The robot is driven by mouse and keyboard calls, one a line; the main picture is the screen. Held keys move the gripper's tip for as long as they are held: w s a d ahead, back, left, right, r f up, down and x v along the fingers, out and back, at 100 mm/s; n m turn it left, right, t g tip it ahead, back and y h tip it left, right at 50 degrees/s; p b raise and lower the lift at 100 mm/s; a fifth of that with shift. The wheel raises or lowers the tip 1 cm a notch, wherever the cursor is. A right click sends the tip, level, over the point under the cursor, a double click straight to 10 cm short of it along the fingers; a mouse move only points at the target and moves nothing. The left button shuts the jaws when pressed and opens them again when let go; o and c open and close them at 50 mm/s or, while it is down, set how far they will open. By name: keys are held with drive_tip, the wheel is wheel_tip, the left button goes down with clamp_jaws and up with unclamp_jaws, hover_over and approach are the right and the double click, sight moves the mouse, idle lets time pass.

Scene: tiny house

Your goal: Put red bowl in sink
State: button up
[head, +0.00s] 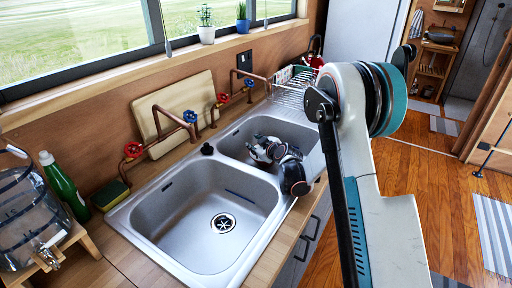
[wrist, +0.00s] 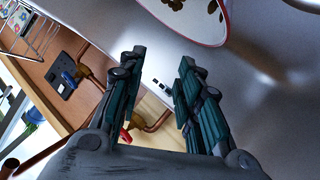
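The red-rimmed bowl (wrist: 195,26), pale with dark brown markings, is partly in view at the top of the wrist view, cut off by the frame edge. It is at a grey metal surface that looks like the sink. My gripper (wrist: 157,72) has its two fingers apart with nothing between them, and the bowl lies beyond the fingertips, clear of them. In the head view my gripper (head: 262,151) is low over the right basin of the steel sink (head: 180,219). I cannot make out the bowl clearly there. The left basin is empty apart from its drain.
Copper taps (head: 177,118) and a cutting board (head: 183,101) stand behind the sink. A green bottle (head: 64,186), sponge (head: 110,195) and glass dispenser (head: 28,222) are at the left. A dish rack (head: 292,88) stands beyond the right basin. Open wooden floor lies at the right.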

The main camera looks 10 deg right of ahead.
drive_tip(key=p+v, duration=0.2)
drive_tip(key=v, duration=0.5)
